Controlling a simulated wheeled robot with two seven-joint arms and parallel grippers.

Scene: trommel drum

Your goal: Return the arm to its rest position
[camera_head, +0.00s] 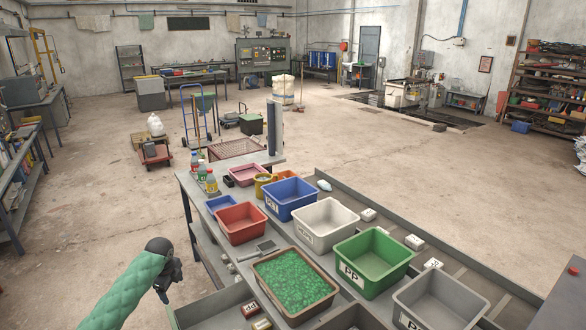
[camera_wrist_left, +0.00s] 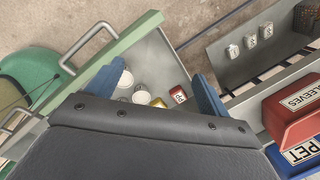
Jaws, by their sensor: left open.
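My left arm, in a green quilted sleeve, comes in at the lower left of the head view. Its dark left gripper (camera_head: 166,285) is over the floor, left of the workbench and apart from the bins. In the left wrist view the two blue fingers of this gripper (camera_wrist_left: 163,88) are spread apart with nothing held between them. Beyond them is a grey tray (camera_wrist_left: 168,58) with white round pieces and a small red piece inside. My right gripper is not in view.
The bench holds a red bin (camera_head: 241,228), blue bin (camera_head: 291,210), white bin (camera_head: 322,237), green bin (camera_head: 372,276), grey bin (camera_head: 440,312) and a tray of green flakes (camera_head: 294,280). Bottles (camera_head: 211,184) stand at its far left corner. The floor (camera_head: 80,235) left of the bench is clear.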

